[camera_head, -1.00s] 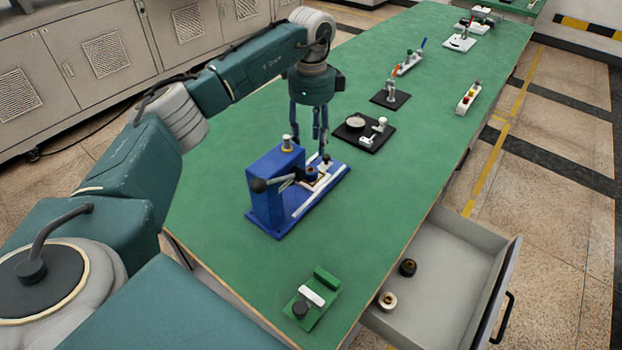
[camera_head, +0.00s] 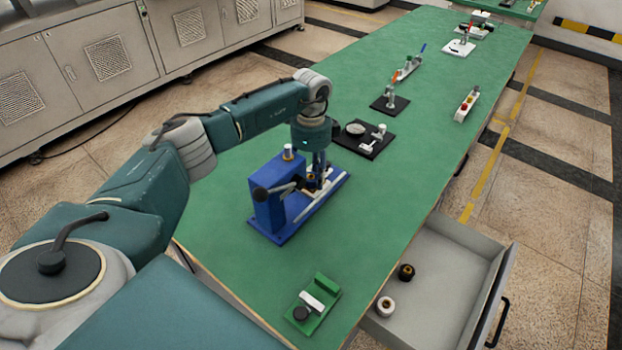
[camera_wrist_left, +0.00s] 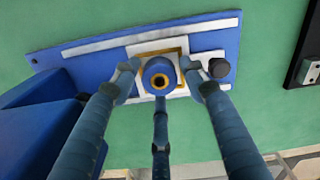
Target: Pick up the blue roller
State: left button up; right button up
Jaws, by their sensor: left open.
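The blue roller (camera_wrist_left: 159,78) is a round blue piece with a yellow ring and a dark centre hole. It sits over the white and brass-coloured square seat (camera_wrist_left: 170,47) of a blue fixture (camera_wrist_left: 215,42). The fixture also shows in the head view (camera_head: 268,212), with its tall block at the left. My left gripper (camera_head: 319,177) points down over the fixture base. In the left wrist view the open fingers (camera_wrist_left: 160,72) are on either side of the roller, with a third finger below it. Contact cannot be told. In the head view the fingers largely hide the roller.
A black plate with a dial (camera_head: 366,145) lies just beyond the fixture. A small green fixture (camera_head: 313,303) stands at the table's near edge. An open drawer (camera_head: 440,272) at the right holds a black ring (camera_head: 405,272) and a pale ring (camera_head: 386,306).

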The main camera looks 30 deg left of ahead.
pick_arm(q)
jog(key=shift+c, duration=0.3)
jog(key=c, duration=0.9)
jog(key=shift+o, duration=0.2)
jog(key=shift+r, duration=0.15)
